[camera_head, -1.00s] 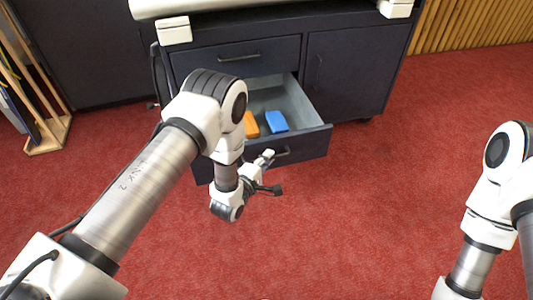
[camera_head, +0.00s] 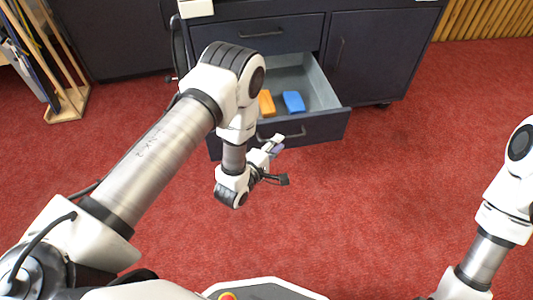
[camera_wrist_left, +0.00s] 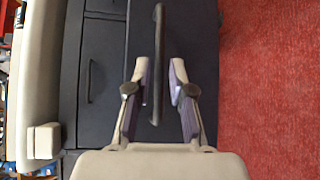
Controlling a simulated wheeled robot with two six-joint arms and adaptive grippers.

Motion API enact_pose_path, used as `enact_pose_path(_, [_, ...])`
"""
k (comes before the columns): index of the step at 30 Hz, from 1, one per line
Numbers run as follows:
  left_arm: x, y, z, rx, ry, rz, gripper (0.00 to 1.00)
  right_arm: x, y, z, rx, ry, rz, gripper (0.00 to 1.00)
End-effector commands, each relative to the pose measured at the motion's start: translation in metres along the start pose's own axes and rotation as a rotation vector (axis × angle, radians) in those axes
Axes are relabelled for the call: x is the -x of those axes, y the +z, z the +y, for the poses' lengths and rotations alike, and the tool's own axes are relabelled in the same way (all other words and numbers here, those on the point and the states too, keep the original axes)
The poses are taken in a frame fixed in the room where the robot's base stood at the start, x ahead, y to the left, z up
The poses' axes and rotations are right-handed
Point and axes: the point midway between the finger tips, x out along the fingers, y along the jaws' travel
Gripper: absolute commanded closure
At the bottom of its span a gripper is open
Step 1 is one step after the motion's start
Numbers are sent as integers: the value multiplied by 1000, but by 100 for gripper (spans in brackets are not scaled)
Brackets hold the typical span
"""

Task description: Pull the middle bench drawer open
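The middle bench drawer (camera_head: 320,128) stands well out from the dark bench cabinet, its grey inside showing. An orange block (camera_head: 267,103) and a blue block (camera_head: 293,101) lie in it. Its dark bar handle (camera_head: 296,135) is on the front. My left gripper (camera_head: 277,143) is just in front of that handle. In the left wrist view, the left gripper (camera_wrist_left: 163,72) has its fingers apart, with the handle (camera_wrist_left: 157,25) seen between them; neither finger visibly presses on it. My right arm shows at the right edge; its gripper is out of frame.
A closed drawer (camera_head: 230,35) is above the open one, and a closed cupboard door (camera_head: 375,60) is to the right. A wooden rack (camera_head: 70,105) stands at the far left. Red carpet (camera_head: 400,190) is clear in front of the bench.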

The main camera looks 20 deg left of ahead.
Motion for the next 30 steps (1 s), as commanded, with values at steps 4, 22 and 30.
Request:
enact_pose_path(4, [40, 0, -1, 2, -6, 2, 78, 0, 0, 0, 0, 0, 0, 60])
enact_pose_path(22, [83, 0, 0, 1, 0, 0, 78, 0, 0, 0, 0, 0, 0, 60])
enact_pose_path(30, [80, -2, 12, -1, 19, 4, 78, 2, 0, 0, 0, 0, 0, 60])
